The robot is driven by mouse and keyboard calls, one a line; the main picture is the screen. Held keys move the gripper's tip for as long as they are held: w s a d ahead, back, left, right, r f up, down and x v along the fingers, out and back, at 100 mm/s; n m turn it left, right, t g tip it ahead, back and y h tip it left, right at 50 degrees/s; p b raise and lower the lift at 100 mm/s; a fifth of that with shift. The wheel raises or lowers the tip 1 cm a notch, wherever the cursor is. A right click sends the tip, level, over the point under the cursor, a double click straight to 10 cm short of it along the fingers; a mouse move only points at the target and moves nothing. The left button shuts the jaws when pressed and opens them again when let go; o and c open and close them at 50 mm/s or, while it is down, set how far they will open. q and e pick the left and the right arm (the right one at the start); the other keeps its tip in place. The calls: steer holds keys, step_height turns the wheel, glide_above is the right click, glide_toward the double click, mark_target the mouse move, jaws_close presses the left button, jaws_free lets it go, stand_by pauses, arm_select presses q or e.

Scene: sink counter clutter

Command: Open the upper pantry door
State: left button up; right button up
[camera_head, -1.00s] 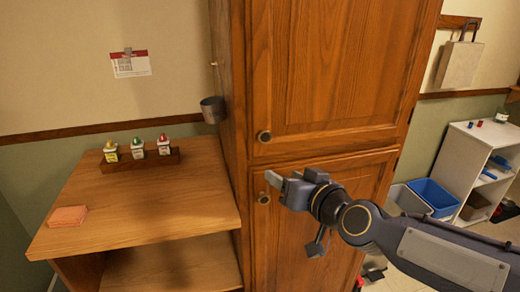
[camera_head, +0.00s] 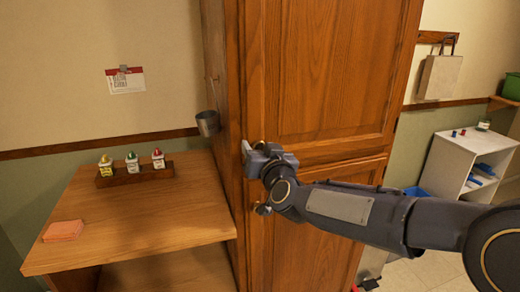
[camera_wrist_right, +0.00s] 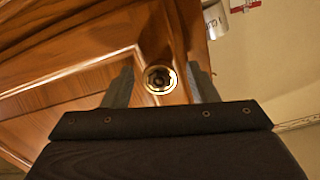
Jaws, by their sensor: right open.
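The upper pantry door (camera_head: 325,65) is a wooden panel door, shut, above a shut lower door (camera_head: 320,215). My right gripper (camera_head: 250,150) is at the lower left corner of the upper door and covers most of its knob in the head view. The lower door's knob (camera_head: 263,210) shows just below my right gripper. My left gripper is not in view.
A wooden counter (camera_head: 140,225) with a rack of small bottles (camera_head: 135,175) and a pink sponge (camera_head: 63,231) stands left of the pantry. A metal cup (camera_head: 207,122) hangs on the pantry's side. A white shelf (camera_head: 455,170) stands at the right.

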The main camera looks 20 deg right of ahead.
steer(key=shift+c, duration=0.4)
jaws_close()
